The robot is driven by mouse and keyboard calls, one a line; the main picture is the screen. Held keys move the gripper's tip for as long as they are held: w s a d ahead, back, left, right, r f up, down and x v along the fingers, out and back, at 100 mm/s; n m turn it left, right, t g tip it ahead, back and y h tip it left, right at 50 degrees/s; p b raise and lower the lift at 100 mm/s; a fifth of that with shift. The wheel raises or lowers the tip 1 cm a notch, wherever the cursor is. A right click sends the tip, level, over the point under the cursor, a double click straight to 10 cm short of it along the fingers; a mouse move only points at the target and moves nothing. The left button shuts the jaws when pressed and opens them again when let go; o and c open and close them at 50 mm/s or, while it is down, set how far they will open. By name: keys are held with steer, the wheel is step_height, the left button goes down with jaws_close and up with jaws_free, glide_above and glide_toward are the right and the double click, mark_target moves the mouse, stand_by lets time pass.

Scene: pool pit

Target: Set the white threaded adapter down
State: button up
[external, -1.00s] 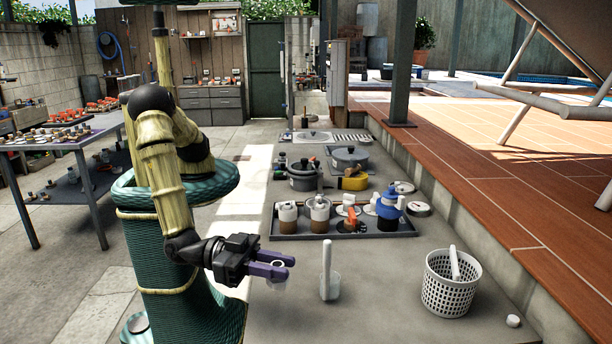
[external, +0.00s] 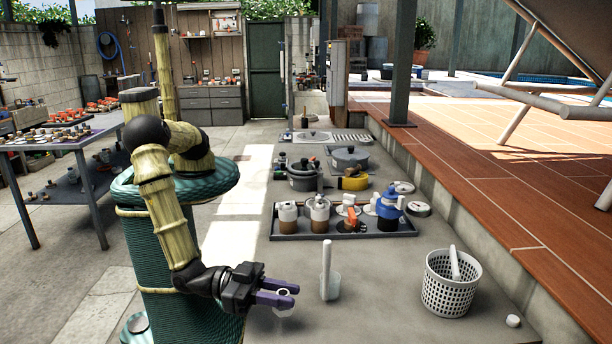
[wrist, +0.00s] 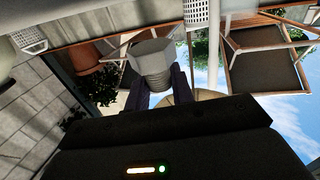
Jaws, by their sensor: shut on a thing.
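My gripper (external: 290,294) is shut on the white threaded adapter (external: 284,308), which hangs between and below the purple fingertips in the external view. In the wrist view the adapter (wrist: 153,60) shows a hexagonal head and a grey threaded part between the fingers. My gripper is at the near left part of the grey ledge (external: 390,320), low over it. I cannot tell whether the adapter touches the ledge.
A clear scoop with an upright white handle (external: 326,270) stands just right of my gripper. A white basket (external: 450,290) and a small white cap (external: 513,320) are farther right. A dark tray (external: 290,235) of bottles and fittings lies behind. The ledge between scoop and basket is bare.

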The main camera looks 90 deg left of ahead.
mark_target(283, 309)
steer(key=shift+f+p, duration=0.3)
steer(key=shift+f, duration=1.55)
steer(key=shift+f, duration=0.1)
steer(key=shift+f, duration=0.15)
steer(key=o, duration=1)
